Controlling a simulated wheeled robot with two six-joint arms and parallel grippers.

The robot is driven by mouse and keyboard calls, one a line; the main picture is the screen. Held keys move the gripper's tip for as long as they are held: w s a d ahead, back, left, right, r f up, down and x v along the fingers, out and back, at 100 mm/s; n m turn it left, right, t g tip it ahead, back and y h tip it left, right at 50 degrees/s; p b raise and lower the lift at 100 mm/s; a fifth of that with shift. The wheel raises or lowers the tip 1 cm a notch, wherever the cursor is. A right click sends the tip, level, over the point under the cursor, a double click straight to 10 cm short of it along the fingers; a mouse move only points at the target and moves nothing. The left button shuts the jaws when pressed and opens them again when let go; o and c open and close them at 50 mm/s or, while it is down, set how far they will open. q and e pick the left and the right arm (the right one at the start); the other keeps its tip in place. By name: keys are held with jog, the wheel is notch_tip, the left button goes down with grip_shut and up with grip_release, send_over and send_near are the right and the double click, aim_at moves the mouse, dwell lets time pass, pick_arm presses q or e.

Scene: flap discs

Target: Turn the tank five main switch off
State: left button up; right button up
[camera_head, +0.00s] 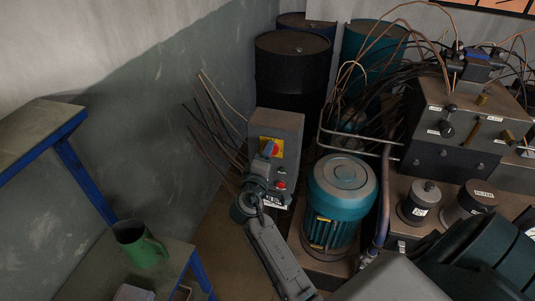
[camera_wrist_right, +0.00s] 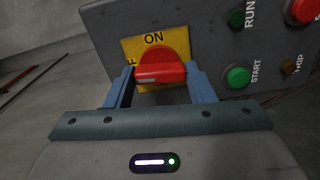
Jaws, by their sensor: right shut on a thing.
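The grey switch box (camera_head: 289,128) stands on the floor side near the wall in the head view. On its upper part is a red rotary switch (camera_head: 274,145) on a yellow plate. In the right wrist view the yellow plate (camera_wrist_right: 131,47) reads ON at the top, with part of another word at its left edge. My right gripper (camera_head: 269,150) has its two blue-grey fingers on either side of the red switch handle (camera_wrist_right: 160,74) and is shut on it. The handle lies roughly level across the wrist picture. My left gripper is not seen.
Beside the switch are a green START button (camera_wrist_right: 238,77), a dark RUN lamp (camera_wrist_right: 236,17) and a red button (camera_wrist_right: 302,10). A teal motor (camera_head: 341,190) stands right of the box, dark drums (camera_head: 292,65) behind. A shelf with a green mug (camera_head: 141,246) is left.

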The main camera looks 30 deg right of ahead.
jog(key=shift+r+n, duration=0.1)
jog(key=shift+n, duration=0.5)
jog(key=o, duration=1)
jog(key=shift+d, duration=0.1)
